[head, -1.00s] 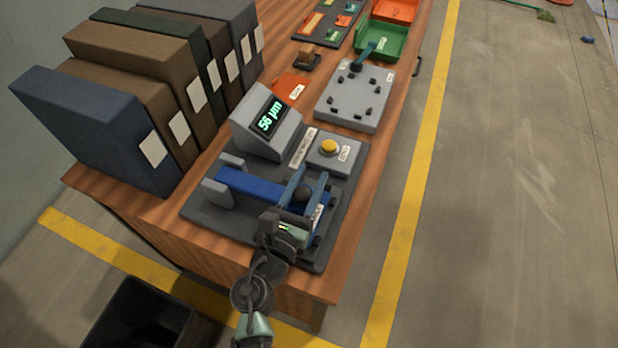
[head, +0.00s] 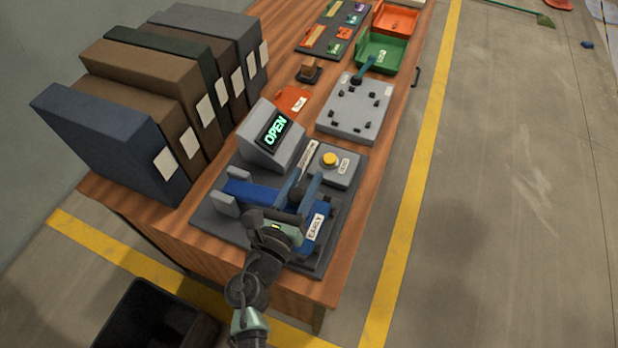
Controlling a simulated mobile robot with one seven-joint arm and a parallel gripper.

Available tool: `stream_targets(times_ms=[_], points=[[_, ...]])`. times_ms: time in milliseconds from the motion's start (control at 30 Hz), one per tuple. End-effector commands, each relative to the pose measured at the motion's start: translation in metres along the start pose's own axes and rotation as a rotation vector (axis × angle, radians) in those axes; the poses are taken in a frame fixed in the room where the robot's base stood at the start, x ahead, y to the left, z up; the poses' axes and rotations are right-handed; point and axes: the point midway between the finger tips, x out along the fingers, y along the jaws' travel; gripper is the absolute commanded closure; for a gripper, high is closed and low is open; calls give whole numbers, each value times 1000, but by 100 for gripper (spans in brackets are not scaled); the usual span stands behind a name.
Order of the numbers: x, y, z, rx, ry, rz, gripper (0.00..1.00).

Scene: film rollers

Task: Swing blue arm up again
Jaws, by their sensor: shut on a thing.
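The fixture (head: 212,213) is a dark base plate with grey end posts and a blue bed (head: 250,191), near the table's front end. The blue arm (head: 311,192) stands tilted up at the fixture's right side. A white label reading EARLY (head: 316,228) shows on the blue part beside it. My gripper (head: 284,222) reaches in from the front, over the fixture. It is shut on the blue arm, but its fingertips and the held part are mostly hidden by my wrist. The grey display (head: 273,132) behind reads OPEN.
A yellow button on a grey box (head: 331,160) stands close behind the fixture. A grey pegged plate (head: 352,108) lies farther back. Several binders (head: 110,140) stand at the left. Green (head: 398,57) and orange trays sit at the back.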

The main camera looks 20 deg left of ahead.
Motion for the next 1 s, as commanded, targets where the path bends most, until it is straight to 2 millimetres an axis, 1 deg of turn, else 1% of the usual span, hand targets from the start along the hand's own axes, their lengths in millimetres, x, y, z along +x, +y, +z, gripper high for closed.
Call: stream_targets(times_ms=[33,167,400,567,700,1000], points=[[0,0,19,-46,0,2,100],[0,7,41,-170,0,2,100],[0,27,75,-397,-2,2,100],[0,44,95,-549,-3,1,100],[0,62,109,-682,-5,1,100],[0,102,128,-936,-6,-1,100]])
